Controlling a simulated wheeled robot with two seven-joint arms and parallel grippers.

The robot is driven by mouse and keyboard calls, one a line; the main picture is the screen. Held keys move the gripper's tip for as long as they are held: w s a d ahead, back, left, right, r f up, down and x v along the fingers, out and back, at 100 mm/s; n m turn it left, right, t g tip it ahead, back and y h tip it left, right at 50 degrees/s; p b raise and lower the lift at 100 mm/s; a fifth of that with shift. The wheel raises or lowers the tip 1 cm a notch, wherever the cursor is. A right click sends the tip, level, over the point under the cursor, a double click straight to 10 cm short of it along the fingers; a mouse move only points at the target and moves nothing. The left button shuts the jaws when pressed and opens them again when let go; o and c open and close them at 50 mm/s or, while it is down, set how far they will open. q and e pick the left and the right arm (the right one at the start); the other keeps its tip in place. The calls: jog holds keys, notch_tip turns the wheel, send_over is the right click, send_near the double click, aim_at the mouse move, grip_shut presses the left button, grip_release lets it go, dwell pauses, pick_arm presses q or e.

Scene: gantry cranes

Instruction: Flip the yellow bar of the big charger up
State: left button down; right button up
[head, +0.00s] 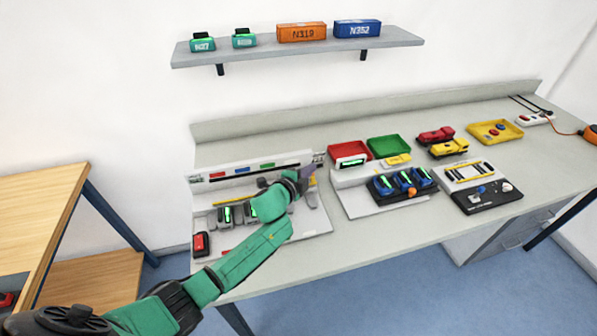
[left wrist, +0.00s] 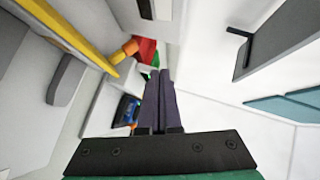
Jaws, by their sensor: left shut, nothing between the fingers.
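The big charger (head: 228,190) is the pale grey unit at the left end of the bench in the head view, with grey batteries (head: 226,215) showing green strips in it. My right gripper is out of view.
A smaller charger (head: 345,177) with blue-black packs stands to the right. Red (head: 349,150) and green (head: 390,148) trays lie behind it. A wall shelf (head: 300,50) hangs above. A red item (head: 201,244) sits at the bench's left front.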

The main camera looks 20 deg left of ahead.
pick_arm(q)
jog(key=s+a+r, duration=0.3)
jog(key=s+r, duration=0.3)
jog(key=s, duration=0.2)
jog(key=shift+a+b, duration=0.2)
jog(key=shift+b, duration=0.25)
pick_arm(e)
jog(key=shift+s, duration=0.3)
pick_arm(q)
jog(key=shift+w+a, duration=0.15)
